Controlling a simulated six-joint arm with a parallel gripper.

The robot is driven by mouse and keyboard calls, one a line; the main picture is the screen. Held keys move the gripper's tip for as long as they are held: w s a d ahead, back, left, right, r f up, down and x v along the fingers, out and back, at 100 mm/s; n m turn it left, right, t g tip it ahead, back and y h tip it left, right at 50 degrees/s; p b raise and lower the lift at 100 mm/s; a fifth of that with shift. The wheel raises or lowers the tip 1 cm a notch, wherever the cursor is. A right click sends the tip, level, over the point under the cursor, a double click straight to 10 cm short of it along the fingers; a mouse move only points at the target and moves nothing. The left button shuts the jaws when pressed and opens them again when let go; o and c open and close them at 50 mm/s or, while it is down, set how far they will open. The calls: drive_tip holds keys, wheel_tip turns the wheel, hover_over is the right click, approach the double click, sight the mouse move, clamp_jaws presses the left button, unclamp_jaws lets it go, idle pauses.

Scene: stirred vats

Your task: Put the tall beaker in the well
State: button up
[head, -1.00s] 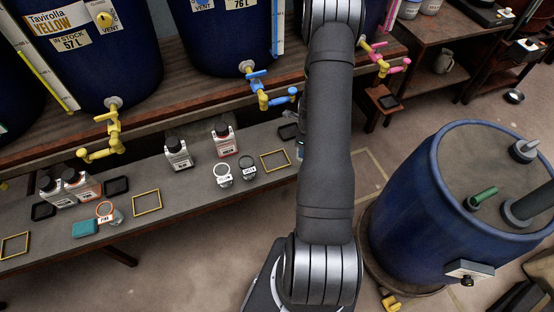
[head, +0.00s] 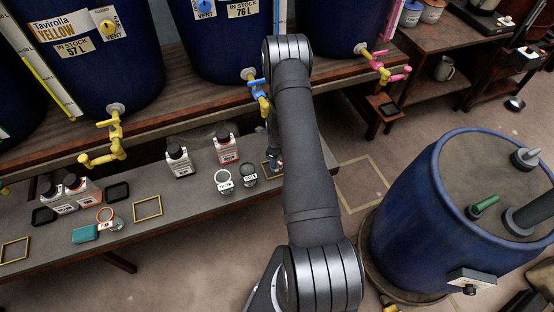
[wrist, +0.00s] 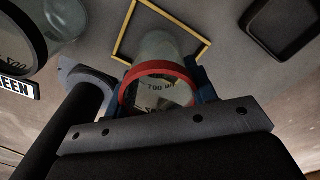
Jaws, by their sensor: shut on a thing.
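My gripper (wrist: 160,98) is shut on a clear glass beaker (wrist: 158,46) with a red band and volume marks, its blue finger pads on either side. In the wrist view the beaker's far end overlaps the inside of a yellow square outline (wrist: 122,38) on the bench. I cannot tell whether its base touches the surface. In the head view the gripper (head: 274,158) is low over the bench's right part, and the yellow outline (head: 264,170) is mostly hidden behind it. A black square tray or recess (wrist: 284,22) lies to the right; I cannot tell which is the well.
A beaker labelled GREEN (wrist: 22,42) stands close left of my gripper. Ringed glassware (head: 223,181) and bottles (head: 179,160) stand further left on the bench (head: 190,200). The blue tap (head: 258,92) overhangs near my arm. A big blue vat (head: 415,215) stands right.

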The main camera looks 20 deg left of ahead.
drive_tip(key=shift+f, duration=0.5)
drive_tip(key=shift+f, duration=0.1)
drive_tip(key=o, duration=1)
drive_tip(key=shift+c, duration=0.2)
wheel_tip(320, 180, up, 12)
